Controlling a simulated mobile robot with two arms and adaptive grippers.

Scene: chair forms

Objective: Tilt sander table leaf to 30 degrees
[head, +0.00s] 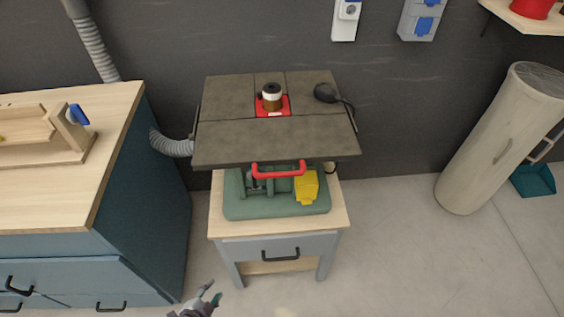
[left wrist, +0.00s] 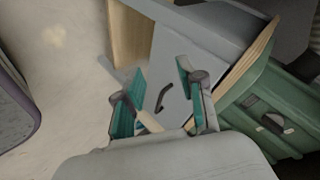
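The sander table leaf (head: 240,143) is a dark grey slab with a brown-and-white spindle (head: 271,97) standing in a red insert (head: 283,112). It looks about level, but I cannot read its angle. Below its front edge is a red handle (head: 278,170) above the green sander base (head: 235,207), which also shows in the left wrist view (left wrist: 285,105). My left gripper (head: 212,291) is low in front of the sander's stand, apart from the sander. Its teal fingers are spread and empty in the left wrist view (left wrist: 157,92). My right gripper is out of view.
The sander stands on a small wooden-topped stand with a grey drawer (head: 250,248). A workbench (head: 60,205) is close on the left, with a grey hose (head: 172,144) between. A yellow block (head: 306,186) sits on the base's right. Floor right of the stand is clear.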

